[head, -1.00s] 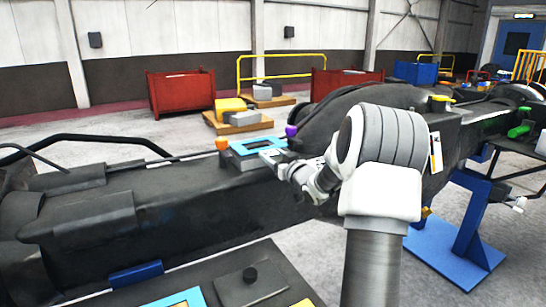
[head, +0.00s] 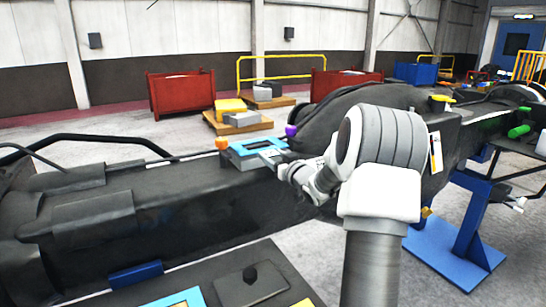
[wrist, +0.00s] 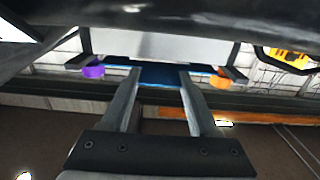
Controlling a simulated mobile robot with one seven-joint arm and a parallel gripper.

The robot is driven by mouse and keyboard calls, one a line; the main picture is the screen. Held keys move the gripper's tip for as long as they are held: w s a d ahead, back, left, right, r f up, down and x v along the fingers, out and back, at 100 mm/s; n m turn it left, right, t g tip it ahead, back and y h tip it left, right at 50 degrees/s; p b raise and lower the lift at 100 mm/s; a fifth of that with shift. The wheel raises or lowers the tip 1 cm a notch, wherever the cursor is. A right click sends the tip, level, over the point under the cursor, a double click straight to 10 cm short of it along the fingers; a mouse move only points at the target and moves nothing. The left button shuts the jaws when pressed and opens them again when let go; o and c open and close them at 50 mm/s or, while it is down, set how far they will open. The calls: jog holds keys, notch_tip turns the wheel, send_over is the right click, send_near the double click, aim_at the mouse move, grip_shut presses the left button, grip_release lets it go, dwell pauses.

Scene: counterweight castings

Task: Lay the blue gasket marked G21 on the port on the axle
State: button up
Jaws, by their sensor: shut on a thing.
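A light blue, frame-shaped gasket (head: 243,151) is over the raised grey port block (head: 243,163) on top of the dark axle (head: 180,195). It lies about level, between an orange knob and a purple knob. I cannot tell whether it touches the port, and no G21 mark is readable. My gripper (head: 272,158) is shut on the gasket's near right side. In the wrist view, my two fingers (wrist: 158,85) reach to the dark blue gasket edge (wrist: 158,74), below a pale grey face.
The orange knob (head: 222,144) and purple knob (head: 291,130) flank the port. A bench (head: 215,270) in front holds a dark plate (head: 250,284) and another light blue piece (head: 188,298). Red bins (head: 181,93) and a yellow rail stand behind the axle.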

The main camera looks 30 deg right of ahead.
jog(key=shift+f+b, duration=0.5)
jog(key=shift+f, duration=0.1)
jog(key=o, duration=1.4)
jog(key=s, duration=1.1)
jog(key=s+a, duration=0.1)
jog(key=s, duration=0.5)
jog(key=shift+s, duration=0.2)
